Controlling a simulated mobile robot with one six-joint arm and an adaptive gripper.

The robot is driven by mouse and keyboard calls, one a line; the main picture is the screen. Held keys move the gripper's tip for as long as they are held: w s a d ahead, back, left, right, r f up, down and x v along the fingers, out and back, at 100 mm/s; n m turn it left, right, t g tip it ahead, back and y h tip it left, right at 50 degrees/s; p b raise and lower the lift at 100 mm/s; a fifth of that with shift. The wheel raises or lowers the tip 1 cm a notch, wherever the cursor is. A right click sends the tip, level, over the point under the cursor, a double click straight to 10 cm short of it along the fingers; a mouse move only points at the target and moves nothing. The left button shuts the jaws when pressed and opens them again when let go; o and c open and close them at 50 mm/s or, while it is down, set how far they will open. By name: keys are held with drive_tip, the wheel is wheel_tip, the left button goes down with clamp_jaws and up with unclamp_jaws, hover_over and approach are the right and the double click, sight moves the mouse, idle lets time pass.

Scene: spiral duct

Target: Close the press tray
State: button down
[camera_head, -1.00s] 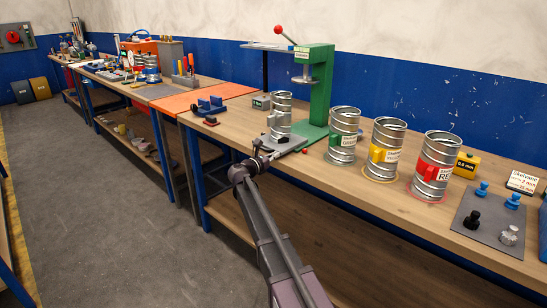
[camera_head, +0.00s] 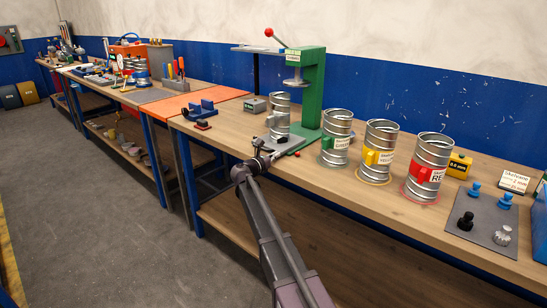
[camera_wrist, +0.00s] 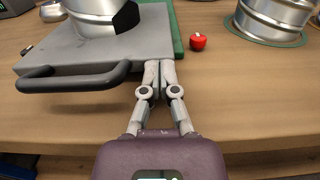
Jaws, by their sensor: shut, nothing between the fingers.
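The press is a green frame (camera_head: 311,90) with a red-knobbed lever, standing at the back of the bench. Its grey tray (camera_wrist: 110,58) sticks out toward the bench's front edge and carries a silver duct piece (camera_head: 279,115) standing upright. The tray has a dark loop handle (camera_wrist: 72,80) at its front left in the wrist view. My gripper (camera_wrist: 158,66) is shut and empty, its fingertips at the tray's front edge, right of the handle. I cannot tell whether they touch it. In the head view my gripper (camera_head: 262,151) is small beside the tray.
A small red ball-like part (camera_wrist: 198,41) lies right of the tray. Three silver ducts with green (camera_head: 336,138), yellow (camera_head: 377,152) and red (camera_head: 428,168) labels stand to the right. Blue clamps (camera_head: 201,109) are to the left. The bench front is clear.

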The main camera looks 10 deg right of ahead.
drive_tip(key=shift+s+a, duration=0.1)
drive_tip(key=shift+a, duration=0.25)
drive_tip(key=shift+s+a, duration=0.35)
drive_tip(key=shift+s, duration=0.05)
drive_tip(key=v, duration=1.2)
drive_tip(key=shift+s, duration=0.2)
drive_tip(key=shift+a, duration=0.1)
